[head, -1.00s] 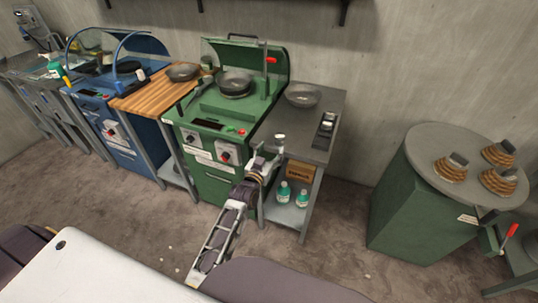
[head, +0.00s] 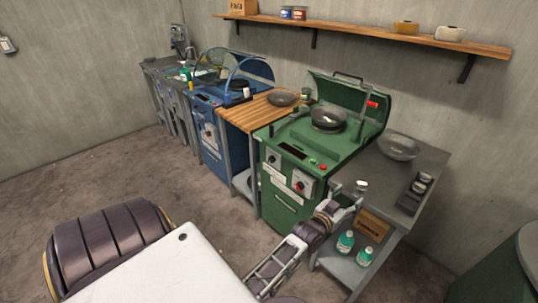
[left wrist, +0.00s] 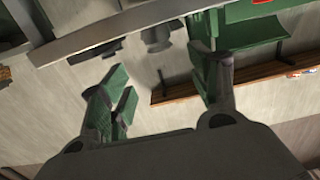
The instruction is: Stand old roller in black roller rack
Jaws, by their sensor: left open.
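The black roller rack (head: 415,194) lies on the grey metal table right of the green machine, with small dark and pale rollers in it. A small grey, pale-topped cylinder (head: 361,186), possibly the old roller, shows near that table's front left corner. My left gripper (head: 346,208) is just in front of it and below it in the picture. In the left wrist view the gripper (left wrist: 165,95) is open, with nothing seen between its fingers. A dark cylindrical thing (left wrist: 156,38) shows beyond the fingers, apart from them. My right gripper is not in view.
The green machine (head: 318,150) holds a dark bowl (head: 329,118) under a raised lid. A grey bowl (head: 398,147) sits on the table behind the rack. Green bottles (head: 345,242) and a cardboard box (head: 374,224) stand on the lower shelf.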

